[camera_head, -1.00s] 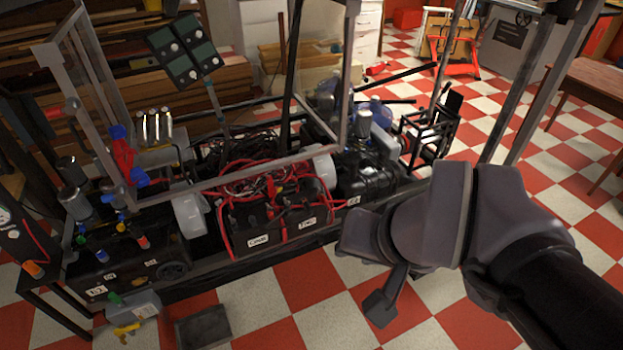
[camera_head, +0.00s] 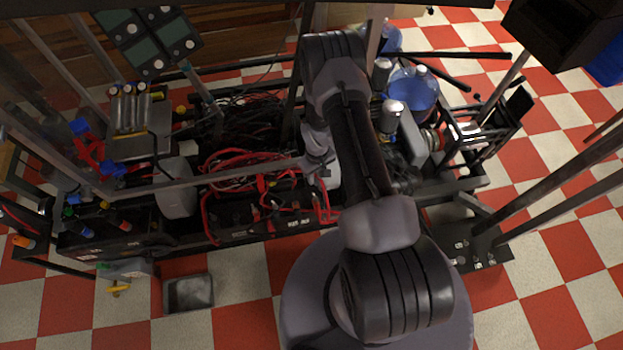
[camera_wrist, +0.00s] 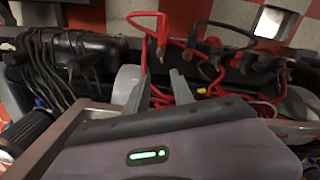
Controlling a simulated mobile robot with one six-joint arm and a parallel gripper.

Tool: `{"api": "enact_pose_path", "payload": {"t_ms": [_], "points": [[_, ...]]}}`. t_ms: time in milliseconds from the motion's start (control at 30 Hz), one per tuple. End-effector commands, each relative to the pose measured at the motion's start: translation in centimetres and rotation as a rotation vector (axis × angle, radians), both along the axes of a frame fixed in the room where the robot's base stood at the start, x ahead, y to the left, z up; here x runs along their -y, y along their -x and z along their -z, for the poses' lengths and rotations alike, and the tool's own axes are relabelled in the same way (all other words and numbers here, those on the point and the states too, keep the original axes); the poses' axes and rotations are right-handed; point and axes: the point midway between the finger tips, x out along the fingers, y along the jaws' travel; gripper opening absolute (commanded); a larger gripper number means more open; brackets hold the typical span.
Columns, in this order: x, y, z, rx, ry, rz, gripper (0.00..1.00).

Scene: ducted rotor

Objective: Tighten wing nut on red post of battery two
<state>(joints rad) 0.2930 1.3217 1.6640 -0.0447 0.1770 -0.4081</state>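Battery two (camera_head: 293,205) is the right one of two black batteries in the vehicle frame, partly hidden by my arm. Red cables (camera_head: 240,165) run over both batteries; they show in the wrist view too (camera_wrist: 184,98). In the wrist view a red cable end (camera_wrist: 147,20) stands beyond my fingertips. I cannot make out the wing nut or tell which post is the red one. My gripper (camera_wrist: 160,78) has its two fingers apart with nothing between them.
A grey frame bar (camera_head: 215,180) crosses over the batteries, and a bar (camera_wrist: 50,140) runs close beside my gripper. A white rounded container (camera_head: 175,188) stands left of the batteries. A blue round container (camera_head: 415,92) is at the right. Checkered floor in front has a grey tray (camera_head: 188,292).

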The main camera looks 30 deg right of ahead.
Motion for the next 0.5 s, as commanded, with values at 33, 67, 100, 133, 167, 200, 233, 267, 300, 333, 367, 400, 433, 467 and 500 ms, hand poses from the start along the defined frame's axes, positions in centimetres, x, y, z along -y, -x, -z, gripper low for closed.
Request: {"api": "enact_pose_path", "payload": {"t_ms": [33,67,100,133,167,200,233,267,300,333,367,400,433,467,500], "points": [[-0.1,0.2,1.9,-0.003,-0.001,0.001,0.29],[-0.1,0.2,2.9,-0.004,-0.001,0.001,0.29],[-0.1,0.2,4.2,-0.004,-0.002,0.001,0.29],[-0.1,0.2,5.1,-0.003,-0.001,0.001,0.29],[-0.1,0.2,6.1,-0.004,-0.002,0.001,0.29],[-0.1,0.2,7.3,-0.004,-0.002,0.001,0.29],[-0.1,0.1,8.2,-0.003,-0.001,0.001,0.29],[-0.1,0.2,9.1,-0.004,-0.002,0.001,0.29],[-0.1,0.2,10.2,-0.003,-0.001,0.002,0.29],[-0.1,0.2,11.0,-0.003,-0.002,0.002,0.29],[-0.1,0.1,11.7,-0.003,-0.001,0.002,0.29],[-0.1,0.2,12.5,-0.003,-0.001,0.002,0.29],[-0.1,0.1,13.0,-0.002,-0.001,0.002,0.29],[-0.1,0.1,13.5,-0.003,-0.001,0.002,0.29],[-0.1,0.1,14.0,-0.002,-0.001,0.002,0.29]]}}
